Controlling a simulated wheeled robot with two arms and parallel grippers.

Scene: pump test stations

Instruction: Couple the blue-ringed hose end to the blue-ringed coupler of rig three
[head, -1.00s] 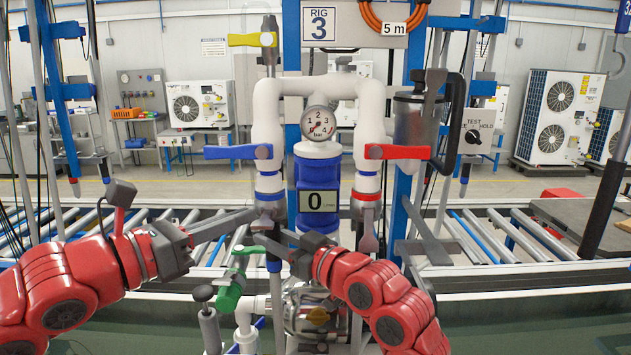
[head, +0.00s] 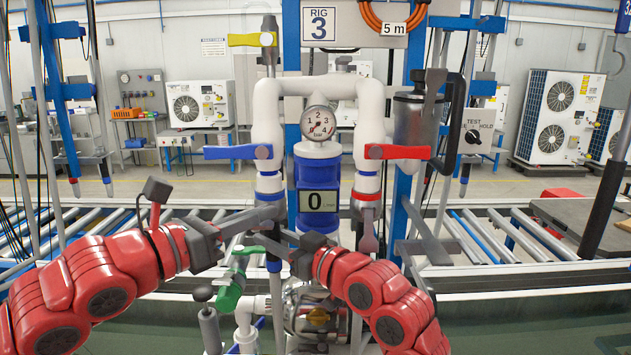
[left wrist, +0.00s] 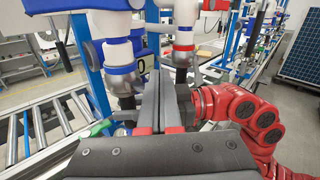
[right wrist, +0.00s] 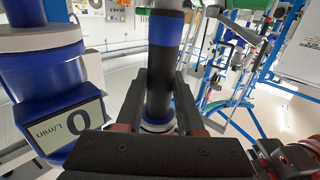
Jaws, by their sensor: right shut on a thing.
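The blue-ringed coupler (head: 268,190) hangs at the foot of rig three's left white pipe; its blue ring also shows in the left wrist view (left wrist: 122,68). My right gripper (head: 284,246) is shut on the black hose end (right wrist: 160,85), upright below the coupler. The hose's blue ring (right wrist: 165,45) shows beyond the fingers. Whether the hose end is seated in the coupler is hidden. My left gripper (head: 274,213) has its fingertips in front of the coupler's lower part, above my right gripper. Its fingers (left wrist: 160,95) look shut side by side, with nothing visible between them.
The red-ringed coupler (head: 367,197) hangs to the right. The blue flow meter (head: 318,190), reading 0, stands between the pipes. A green valve (head: 230,290) sits below my left gripper. A roller conveyor (head: 490,235) runs behind the rig.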

